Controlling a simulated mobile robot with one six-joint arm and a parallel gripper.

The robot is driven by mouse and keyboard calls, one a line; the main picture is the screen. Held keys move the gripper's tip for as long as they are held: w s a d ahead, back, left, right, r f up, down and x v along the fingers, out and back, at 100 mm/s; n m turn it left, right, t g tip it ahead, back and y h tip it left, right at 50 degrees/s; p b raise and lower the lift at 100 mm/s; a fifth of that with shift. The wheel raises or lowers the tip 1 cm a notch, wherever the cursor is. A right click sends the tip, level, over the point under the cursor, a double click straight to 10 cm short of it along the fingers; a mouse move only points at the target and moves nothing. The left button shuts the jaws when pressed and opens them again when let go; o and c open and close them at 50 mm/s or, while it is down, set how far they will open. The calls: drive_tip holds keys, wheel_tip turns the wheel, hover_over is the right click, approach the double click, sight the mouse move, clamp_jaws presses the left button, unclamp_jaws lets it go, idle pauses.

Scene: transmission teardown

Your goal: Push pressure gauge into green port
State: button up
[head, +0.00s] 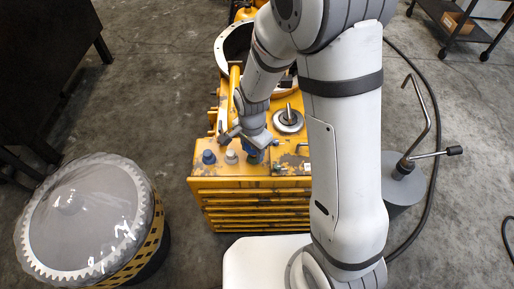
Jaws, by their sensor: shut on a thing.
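My gripper (248,146) points down over the front top edge of the yellow transmission housing (280,183). It is shut on a small dark bluish thing, most likely the pressure gauge, which the fingers and wrist largely hide. A blue-capped port (209,157) and a whitish port (231,157) stand in a row on the housing to the left of my gripper. Whether the held thing touches the housing cannot be told.
A round grey disc with a stem (288,120) sits on the housing, right of my gripper. A large plastic-covered gear (85,215) rests on a drum at left. A grey stand with a bent crank (405,180) is at right, by a black hose (437,130).

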drive_tip(key=shift+f, duration=0.4)
drive_tip(key=o, duration=1.2)
drive_tip(key=shift+o, duration=0.2)
drive_tip(key=o, duration=0.4)
wheel_tip(320, 180, up, 8)
drive_tip(key=p, duration=0.6)
drive_tip(key=shift+r, duration=0.1)
